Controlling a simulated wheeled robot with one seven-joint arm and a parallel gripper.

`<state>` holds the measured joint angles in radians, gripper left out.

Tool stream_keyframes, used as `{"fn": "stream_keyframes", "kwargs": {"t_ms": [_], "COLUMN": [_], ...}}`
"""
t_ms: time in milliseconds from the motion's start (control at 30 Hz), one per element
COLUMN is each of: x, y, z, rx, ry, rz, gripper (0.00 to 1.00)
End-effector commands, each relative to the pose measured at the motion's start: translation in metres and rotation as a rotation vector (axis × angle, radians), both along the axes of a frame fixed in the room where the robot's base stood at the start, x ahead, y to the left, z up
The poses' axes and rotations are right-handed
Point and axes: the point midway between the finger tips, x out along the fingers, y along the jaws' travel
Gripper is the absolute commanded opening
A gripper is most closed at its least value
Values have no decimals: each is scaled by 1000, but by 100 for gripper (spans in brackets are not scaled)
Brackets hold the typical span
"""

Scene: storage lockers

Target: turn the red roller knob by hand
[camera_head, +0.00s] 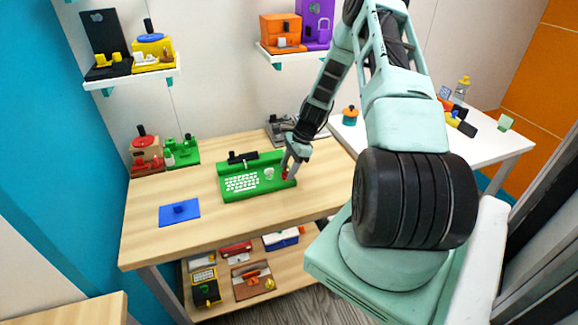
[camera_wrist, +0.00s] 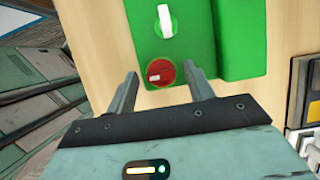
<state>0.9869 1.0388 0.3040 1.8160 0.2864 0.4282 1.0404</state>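The red roller knob (camera_wrist: 160,73) is a round red disc with a small white mark, set on the green device (camera_wrist: 242,30). In the wrist view my gripper (camera_wrist: 165,82) is open, one finger to each side of the knob. I cannot tell whether the fingers touch it. In the head view the green device (camera_head: 258,187), with white keys and a black roller, lies on the wooden table. My gripper (camera_head: 291,168) is at its right end, over the knob (camera_head: 286,175), which is mostly hidden there.
A white dial (camera_wrist: 164,22) with a raised grip sits on the device beside the knob. A blue plate (camera_head: 179,212) lies left of the device. Red and green devices stand at the table's back left. A grey device (camera_head: 279,130) is behind. The table's front is clear.

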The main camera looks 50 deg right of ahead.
Motion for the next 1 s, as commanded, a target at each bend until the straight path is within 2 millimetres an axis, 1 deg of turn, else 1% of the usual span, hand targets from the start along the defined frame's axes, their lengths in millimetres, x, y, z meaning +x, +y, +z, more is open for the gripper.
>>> {"fn": "stream_keyframes", "kwargs": {"t_ms": [33,133,367,567,767,1000], "x": [0,0,0,1,2,4], "y": [0,0,0,-1,-2,-2], "z": [0,0,0,0,-1,-1], "rx": [0,0,-1,-2,-3,-3], "ry": [0,0,0,0,-1,-1], "rz": [0,0,7,63,193,414], "gripper": [38,10,9,9,9,9]}}
